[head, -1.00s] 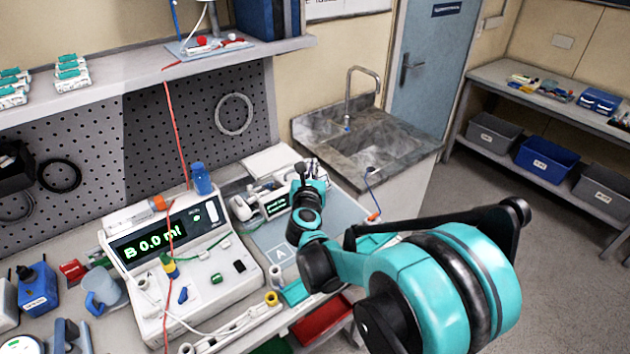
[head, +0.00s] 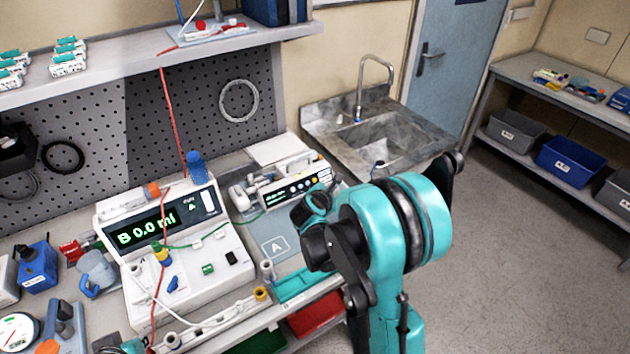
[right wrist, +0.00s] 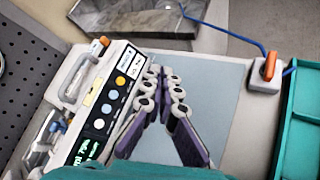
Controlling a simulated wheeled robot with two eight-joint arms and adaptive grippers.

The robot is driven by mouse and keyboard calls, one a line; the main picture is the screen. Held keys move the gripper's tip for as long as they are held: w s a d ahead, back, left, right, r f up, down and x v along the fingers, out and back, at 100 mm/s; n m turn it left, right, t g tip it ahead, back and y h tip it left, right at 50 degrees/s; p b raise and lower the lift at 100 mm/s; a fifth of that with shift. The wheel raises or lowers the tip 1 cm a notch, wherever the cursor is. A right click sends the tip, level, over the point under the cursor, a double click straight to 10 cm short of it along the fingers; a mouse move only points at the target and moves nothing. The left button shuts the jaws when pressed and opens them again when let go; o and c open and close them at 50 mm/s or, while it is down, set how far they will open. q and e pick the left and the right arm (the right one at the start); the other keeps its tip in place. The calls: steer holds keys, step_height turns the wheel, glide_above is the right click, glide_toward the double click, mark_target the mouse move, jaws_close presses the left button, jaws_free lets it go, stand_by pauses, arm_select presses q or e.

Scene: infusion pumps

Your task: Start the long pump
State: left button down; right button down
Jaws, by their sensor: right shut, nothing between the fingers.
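The long, low white pump (head: 290,186) stands at the back of the bench in the head view, right of a larger white device. Its dark front panel carries a lit green display and a row of round buttons. In the right wrist view the pump (right wrist: 108,95) runs diagonally on the left, with white, yellow and blue buttons. My right gripper (right wrist: 164,76) is shut and empty, just right of the button panel, over the grey mat. I cannot tell whether its tips touch the pump. In the head view my right arm hides the fingers. My left gripper cannot be made out.
The larger device (head: 165,262) reads "B 0.0 ml" and has tubes and a green cable across it. A blue bottle (head: 197,168) stands behind it. A sink (head: 385,140) lies beyond the pump. A teal tray (head: 305,283) and red bin (head: 316,316) are at the front edge.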

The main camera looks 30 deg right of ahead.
mark_target(314, 180)
steer(key=w+f, duration=0.1)
steer(key=w, duration=0.1)
steer(key=w+f+b, duration=0.1)
steer(key=w, duration=0.1)
steer(key=w+f, duration=0.1)
steer(key=w, duration=0.1)
steer(key=shift+a+b, duration=0.25)
steer(key=shift+b, duration=0.1)
steer(key=shift+w+f+b, duration=0.3)
steer(key=shift+w, duration=0.6)
stand_by(0.4)
steer(key=shift+w+a+f, duration=0.1)
steer(key=shift+w+f, duration=0.05)
steer(key=shift+w, duration=0.25)
